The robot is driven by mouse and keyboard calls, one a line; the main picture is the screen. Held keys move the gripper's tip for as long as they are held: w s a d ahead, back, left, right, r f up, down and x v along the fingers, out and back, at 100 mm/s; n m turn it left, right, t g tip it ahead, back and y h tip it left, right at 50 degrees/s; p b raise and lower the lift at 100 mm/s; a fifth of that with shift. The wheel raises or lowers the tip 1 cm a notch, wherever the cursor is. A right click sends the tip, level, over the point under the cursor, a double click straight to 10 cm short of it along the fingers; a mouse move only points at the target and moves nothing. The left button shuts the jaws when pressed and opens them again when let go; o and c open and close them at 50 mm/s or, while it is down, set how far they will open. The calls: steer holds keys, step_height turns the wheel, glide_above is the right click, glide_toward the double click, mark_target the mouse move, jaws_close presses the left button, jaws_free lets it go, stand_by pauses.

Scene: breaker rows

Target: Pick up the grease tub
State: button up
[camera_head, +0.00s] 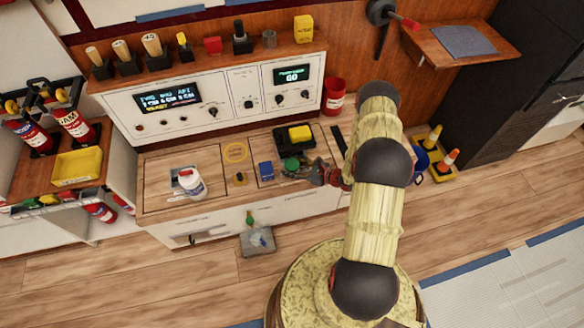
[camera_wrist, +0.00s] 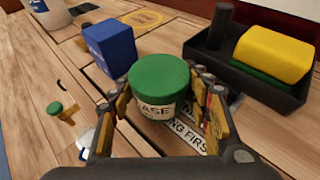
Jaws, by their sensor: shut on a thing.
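The grease tub (camera_wrist: 158,98) is a small round tub with a green lid and a pale label, of which the letters "ASE" show. In the head view its green lid (camera_head: 291,164) shows on the wooden counter, in front of a black tray. My gripper (camera_wrist: 158,108) has one finger on each side of the tub and is shut on it. In the head view my gripper (camera_head: 318,173) reaches in from the right. The tub is upright; I cannot tell whether it touches the counter. Its lower part is partly hidden by the fingers.
A blue box (camera_wrist: 109,47) stands close to the left of the tub. A black tray (camera_wrist: 265,88) with a yellow block (camera_wrist: 273,52) is at the right. A white bottle (camera_head: 192,184) stands at the counter's left. A printed label lies under the gripper.

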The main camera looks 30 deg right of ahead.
steer(key=c, duration=0.7)
steer(key=shift+c, duration=0.3)
steer(key=shift+r, duration=0.15)
